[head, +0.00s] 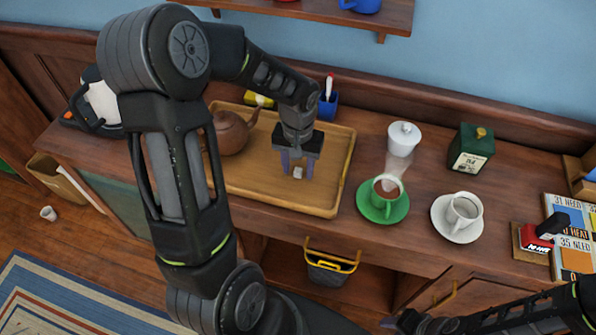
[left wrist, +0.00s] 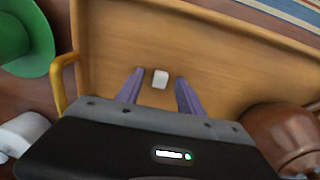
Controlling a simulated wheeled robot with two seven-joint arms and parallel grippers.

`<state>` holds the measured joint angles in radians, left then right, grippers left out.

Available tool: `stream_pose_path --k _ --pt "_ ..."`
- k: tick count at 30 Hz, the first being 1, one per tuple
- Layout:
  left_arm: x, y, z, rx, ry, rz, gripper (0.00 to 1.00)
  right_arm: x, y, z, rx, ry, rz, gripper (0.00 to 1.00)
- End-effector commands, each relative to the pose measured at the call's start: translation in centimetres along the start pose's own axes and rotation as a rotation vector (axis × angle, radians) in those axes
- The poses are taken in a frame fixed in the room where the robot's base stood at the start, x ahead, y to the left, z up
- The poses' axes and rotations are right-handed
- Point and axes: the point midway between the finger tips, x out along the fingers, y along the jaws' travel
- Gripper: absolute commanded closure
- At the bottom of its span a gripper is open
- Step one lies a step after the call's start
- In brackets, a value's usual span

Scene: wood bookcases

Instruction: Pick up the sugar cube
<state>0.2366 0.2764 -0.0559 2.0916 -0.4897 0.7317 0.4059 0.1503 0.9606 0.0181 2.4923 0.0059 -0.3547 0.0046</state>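The sugar cube (head: 298,172) is a small white cube on the wooden tray (head: 330,185). My left gripper (head: 297,176) points down over the tray and is open, with a gap visible on each side of the cube. It also shows in the left wrist view (left wrist: 158,80). I cannot tell the exact height of the fingertips above the tray. My right arm shows in part at the lower right of the head view, and its fingers cannot be made out.
A brown teapot (head: 231,131) stands on the tray, left of my left gripper. A blue holder (head: 328,106) stands behind.

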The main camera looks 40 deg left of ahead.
Motion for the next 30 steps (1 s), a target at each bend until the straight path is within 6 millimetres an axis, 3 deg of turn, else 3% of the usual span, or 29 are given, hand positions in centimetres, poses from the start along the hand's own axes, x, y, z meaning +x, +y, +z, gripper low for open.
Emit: stream_pose_path --k 16,30 --pt "-0.01 0.0 0.0 0.0 0.0 0.0 1.0 -0.01 0.0 -0.01 0.0 0.0 0.0 0.65" --pt "-0.08 0.0 -0.02 0.0 0.0 0.0 1.0 0.01 0.0 -0.01 0.0 0.0 0.0 0.65"
